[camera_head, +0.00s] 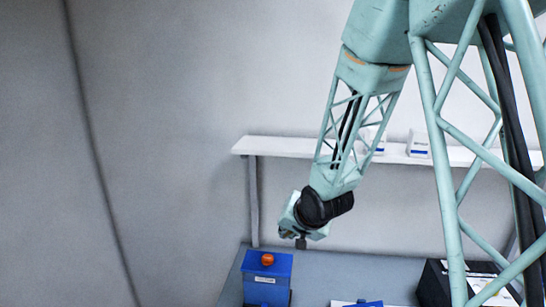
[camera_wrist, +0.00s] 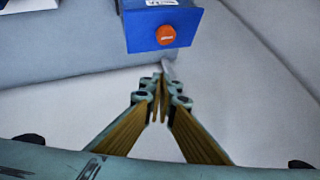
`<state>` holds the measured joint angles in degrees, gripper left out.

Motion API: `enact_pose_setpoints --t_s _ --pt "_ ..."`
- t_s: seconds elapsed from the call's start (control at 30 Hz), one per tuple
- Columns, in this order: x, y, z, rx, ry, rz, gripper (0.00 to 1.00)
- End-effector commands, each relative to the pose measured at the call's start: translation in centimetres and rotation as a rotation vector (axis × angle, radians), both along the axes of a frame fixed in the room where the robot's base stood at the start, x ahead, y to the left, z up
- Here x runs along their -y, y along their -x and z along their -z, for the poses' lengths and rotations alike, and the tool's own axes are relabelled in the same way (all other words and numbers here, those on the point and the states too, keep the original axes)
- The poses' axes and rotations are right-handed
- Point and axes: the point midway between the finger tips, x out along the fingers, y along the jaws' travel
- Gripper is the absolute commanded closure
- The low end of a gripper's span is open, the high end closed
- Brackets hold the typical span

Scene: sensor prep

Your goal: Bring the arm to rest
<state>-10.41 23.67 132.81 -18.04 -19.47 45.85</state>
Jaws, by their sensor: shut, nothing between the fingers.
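My gripper (camera_wrist: 160,85) shows in the wrist view with its fingers shut and nothing between them. In the head view, my teal lattice arm reaches down from the upper right. Its wrist, with a black joint, hangs in the air above the grey bench (camera_head: 345,276). The gripper's fingers are not clear in the head view. A blue box (camera_head: 266,283) with a round orange-red knob (camera_head: 267,259) stands on the bench, below and left of the wrist. In the wrist view the blue box (camera_wrist: 185,22) lies beyond the fingertips, apart from them, its knob (camera_wrist: 166,35) facing the camera.
A white shelf (camera_head: 285,147) runs along the wall behind my arm, with small white boxes (camera_head: 418,145) on it. A black box (camera_head: 433,284) stands at the bench's right. Another blue item (camera_head: 357,303) shows at the bottom edge. Open space lies left of the bench.

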Motion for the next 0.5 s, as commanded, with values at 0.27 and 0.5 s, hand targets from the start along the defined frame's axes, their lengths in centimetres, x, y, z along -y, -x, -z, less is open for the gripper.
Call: enact_pose_setpoints --t_s 0.27,0.5 --pt "3.0 2.5 -2.3 -0.011 0.067 0.003 1.00" --pt "5.5 5.1 -4.0 -0.029 0.121 0.005 1.00"
